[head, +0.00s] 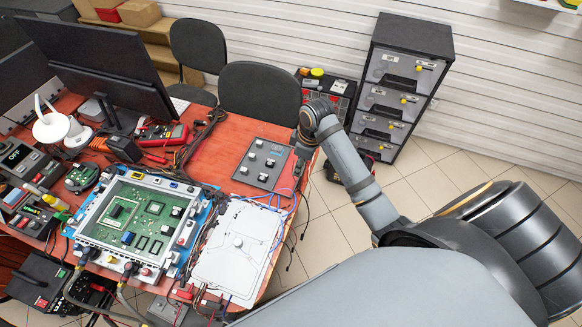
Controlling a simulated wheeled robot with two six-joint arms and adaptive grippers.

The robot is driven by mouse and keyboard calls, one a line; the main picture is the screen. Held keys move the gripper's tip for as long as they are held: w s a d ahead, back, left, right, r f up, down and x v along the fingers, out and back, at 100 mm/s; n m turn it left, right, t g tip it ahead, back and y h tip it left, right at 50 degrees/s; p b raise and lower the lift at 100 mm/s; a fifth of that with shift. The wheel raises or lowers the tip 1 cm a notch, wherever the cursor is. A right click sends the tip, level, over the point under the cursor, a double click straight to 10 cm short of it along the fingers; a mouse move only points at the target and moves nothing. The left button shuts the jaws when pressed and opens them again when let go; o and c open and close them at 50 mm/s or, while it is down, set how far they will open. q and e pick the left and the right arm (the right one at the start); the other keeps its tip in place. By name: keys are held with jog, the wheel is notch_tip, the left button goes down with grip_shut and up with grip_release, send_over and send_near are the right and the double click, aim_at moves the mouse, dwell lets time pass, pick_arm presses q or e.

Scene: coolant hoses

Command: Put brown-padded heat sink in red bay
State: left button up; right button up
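My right gripper (300,157) hangs at the end of the arm from the right, by the right edge of a dark grey plate (243,172). Its fingers are small and dark here, so I cannot tell whether they are open or shut. The plate carries several small dark and silver pieces (270,162). I cannot make out a brown pad on any of them. An open case (88,231) with a green circuit board (127,213) lies on a blue mat at the left. I cannot pick out a red bay. My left gripper is not in view.
A white lid-like panel (236,265) with a round knob lies right of the case, with cables around it. A monitor (100,62) and instruments crowd the left of the red table (225,150). Chairs (258,95) and a drawer cabinet (405,75) stand behind.

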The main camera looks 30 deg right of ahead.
send_over(290, 173)
notch_tip(290, 173, down, 6)
jog(key=shift+s+d+f, duration=0.15)
jog(key=shift+f, duration=0.05)
jog(key=shift+f+p, duration=0.3)
jog(key=shift+f, duration=1.25)
jog(key=shift+f, duration=0.15)
jog(key=o, duration=1.1)
notch_tip(290, 173, up, 12)
jog(key=s+d, duration=0.1)
jog(key=shift+s, duration=0.2)
jog(key=shift+d, duration=0.1)
